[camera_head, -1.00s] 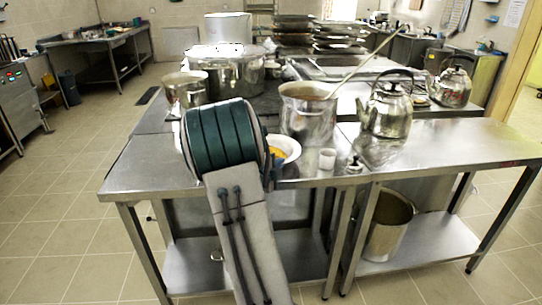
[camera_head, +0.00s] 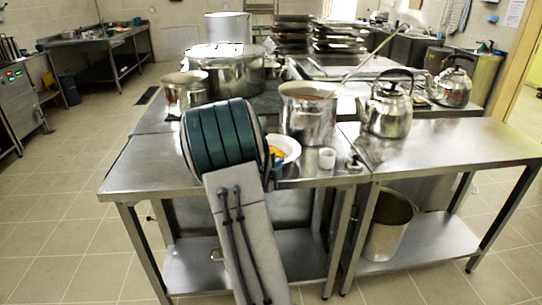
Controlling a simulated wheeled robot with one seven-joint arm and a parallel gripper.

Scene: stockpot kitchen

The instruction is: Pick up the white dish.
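A white dish (camera_head: 290,146) with something yellow-orange in it sits on the steel table, near its front edge. My arm, with its green-banded part, covers the dish's left side. My gripper is hidden behind my arm, so its opening and its contact with the dish cannot be seen.
A small white cup (camera_head: 327,158) stands just right of the dish. A stockpot with a ladle (camera_head: 308,118) is behind it, and a steel kettle (camera_head: 389,110) is to the right. A small metal item (camera_head: 354,163) lies near the table's front edge. The steel table (camera_head: 140,165) is bare at left.

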